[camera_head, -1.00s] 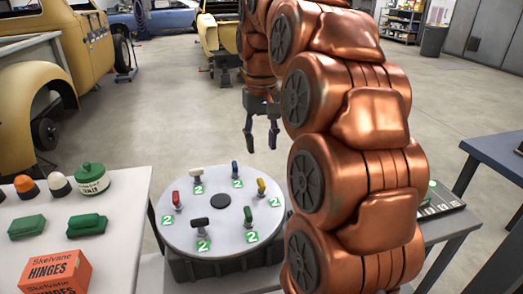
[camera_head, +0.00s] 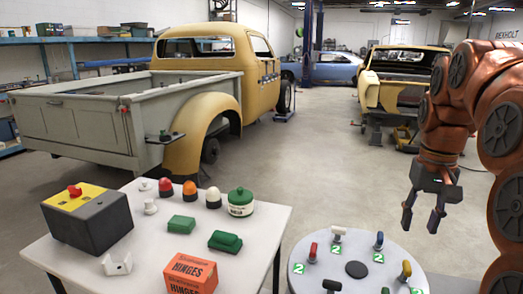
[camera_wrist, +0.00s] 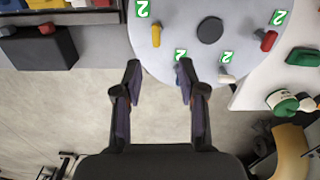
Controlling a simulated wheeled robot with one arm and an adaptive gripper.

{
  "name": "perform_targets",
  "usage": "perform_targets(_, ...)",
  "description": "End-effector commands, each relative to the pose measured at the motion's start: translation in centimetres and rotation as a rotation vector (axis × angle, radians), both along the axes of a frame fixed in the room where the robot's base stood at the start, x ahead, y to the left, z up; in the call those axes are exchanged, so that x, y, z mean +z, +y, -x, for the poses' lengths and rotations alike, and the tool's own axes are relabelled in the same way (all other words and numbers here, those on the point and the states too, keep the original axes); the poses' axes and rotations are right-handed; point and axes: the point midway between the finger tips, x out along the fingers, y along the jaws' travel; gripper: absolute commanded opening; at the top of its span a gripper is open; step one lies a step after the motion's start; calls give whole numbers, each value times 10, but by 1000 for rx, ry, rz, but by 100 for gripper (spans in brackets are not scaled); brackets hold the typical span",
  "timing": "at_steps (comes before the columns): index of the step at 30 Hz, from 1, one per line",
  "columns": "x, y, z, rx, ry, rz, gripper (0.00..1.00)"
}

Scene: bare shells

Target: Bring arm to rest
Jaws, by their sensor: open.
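My copper-coloured arm (camera_head: 470,110) comes down at the right of the head view, bent, with its lower links cut off by the right edge. My gripper (camera_head: 420,226) hangs from it, pointing down, with its two dark fingers apart and nothing between them. In the head view it appears above and right of the pale round turntable (camera_head: 330,262). In the wrist view the open fingers (camera_wrist: 158,76) show bare grey floor between them, with the turntable (camera_wrist: 190,62) beyond their tips. No finger visibly touches anything.
The turntable carries several coloured levers with green "2" labels. A white table (camera_head: 262,222) at left holds a black-yellow button box (camera_head: 88,222), an orange hinges box (camera_head: 190,272), a green-lidded jar (camera_head: 241,204) and small caps. Floor (camera_head: 330,150) behind is clear; vehicles stand farther back.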

Motion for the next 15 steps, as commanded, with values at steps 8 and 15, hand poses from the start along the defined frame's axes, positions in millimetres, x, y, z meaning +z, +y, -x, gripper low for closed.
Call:
perform_targets(8, -8, 53, 31, 104, 33, -6, 41)
perform_targets(15, -27, 98, 73, 192, 62, -10, 41)
